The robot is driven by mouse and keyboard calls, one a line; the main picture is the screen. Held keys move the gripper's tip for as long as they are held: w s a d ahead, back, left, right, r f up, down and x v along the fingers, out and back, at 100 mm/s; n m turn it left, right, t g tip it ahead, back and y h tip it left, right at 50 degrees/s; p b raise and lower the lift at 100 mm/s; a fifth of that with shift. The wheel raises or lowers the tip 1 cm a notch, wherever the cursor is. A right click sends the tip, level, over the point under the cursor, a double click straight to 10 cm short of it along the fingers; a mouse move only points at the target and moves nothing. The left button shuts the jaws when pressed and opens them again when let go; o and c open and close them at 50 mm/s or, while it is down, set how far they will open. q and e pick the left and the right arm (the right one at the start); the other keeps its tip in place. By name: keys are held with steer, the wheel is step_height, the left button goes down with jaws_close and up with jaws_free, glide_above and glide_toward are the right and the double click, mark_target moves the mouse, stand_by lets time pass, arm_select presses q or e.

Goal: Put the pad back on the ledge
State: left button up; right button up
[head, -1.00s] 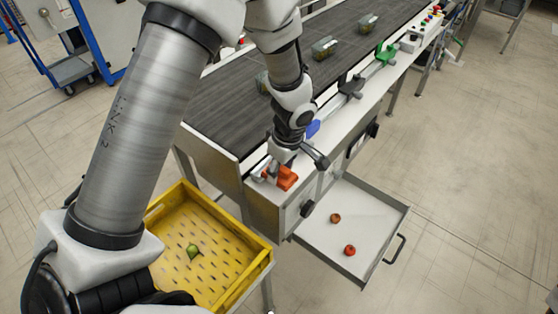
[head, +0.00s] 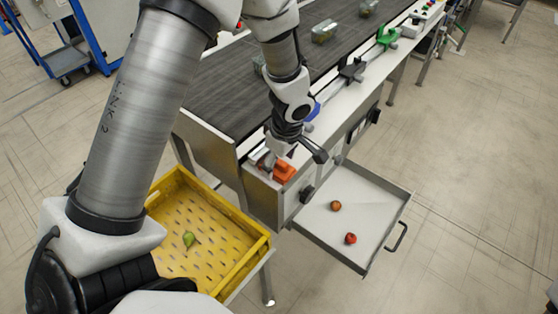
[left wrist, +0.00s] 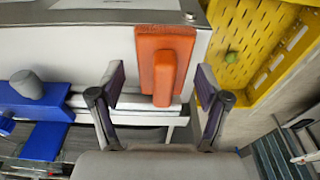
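An orange pad (head: 284,172) with a raised grip sits at the near end of the conveyor's front ledge (head: 335,125). In the left wrist view the orange pad (left wrist: 165,60) stands against a pale surface, its grip facing me. My left gripper (head: 300,150) is over that end of the ledge. In the left wrist view its two fingers (left wrist: 160,90) are apart, one on each side of the orange grip, with visible gaps. A blue pad (left wrist: 42,98) is to the left there. My right gripper is not in view.
A yellow crate (head: 250,245) holding a green fruit (head: 189,239) is left of the conveyor's end. An open drawer (head: 365,175) with two reddish fruits juts out to the right. Black (head: 352,72) and green (head: 387,38) pads are farther along the ledge.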

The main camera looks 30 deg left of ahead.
mark_target(285, 163)
arm_select(q)
steer(key=shift+s+r+p, duration=0.1)
steer(key=shift+r+p, duration=0.2)
step_height(285, 163, up, 12)
steer(key=d, duration=0.1)
steer(key=shift+d+f, duration=0.15)
steer(key=shift+d, duration=0.25)
